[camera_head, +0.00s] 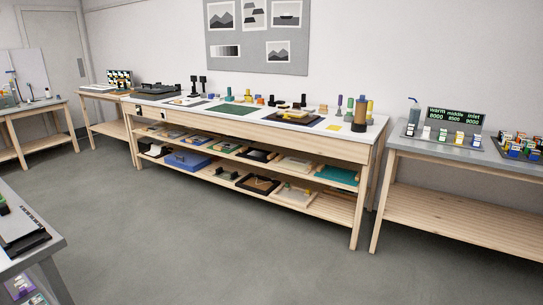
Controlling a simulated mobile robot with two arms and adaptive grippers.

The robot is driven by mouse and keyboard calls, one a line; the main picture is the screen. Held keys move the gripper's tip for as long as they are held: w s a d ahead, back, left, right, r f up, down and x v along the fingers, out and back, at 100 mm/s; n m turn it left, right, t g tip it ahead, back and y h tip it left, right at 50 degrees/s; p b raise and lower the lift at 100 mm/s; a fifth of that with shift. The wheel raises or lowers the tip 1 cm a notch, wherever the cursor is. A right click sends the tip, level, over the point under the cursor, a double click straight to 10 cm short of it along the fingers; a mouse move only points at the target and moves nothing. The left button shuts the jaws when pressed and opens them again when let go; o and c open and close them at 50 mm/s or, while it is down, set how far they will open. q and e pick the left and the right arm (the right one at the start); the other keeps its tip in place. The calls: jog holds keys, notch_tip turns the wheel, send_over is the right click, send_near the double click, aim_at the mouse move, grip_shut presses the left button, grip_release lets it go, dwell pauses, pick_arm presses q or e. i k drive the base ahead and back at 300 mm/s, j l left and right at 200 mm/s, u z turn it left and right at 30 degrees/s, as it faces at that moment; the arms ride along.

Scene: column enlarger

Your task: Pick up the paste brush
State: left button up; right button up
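I cannot make out a paste brush for certain. Many small items stand on the long wooden workbench (330,150) across the room, too small to tell apart. Upright coloured pieces stand at its right end, near a tall brown cylinder (360,114). A dark green mat (232,109) lies at the middle of its top. Neither of my grippers is in view.
A grey-topped table (460,157) with a display sign (455,117) and small containers stands at right. Other tables stand at far left, and a grey table corner (50,250) is at near left. Lower shelves hold trays and a blue case (187,160). The grey floor (200,240) between is clear.

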aim_at(324, 110)
jog(key=i, duration=2.65)
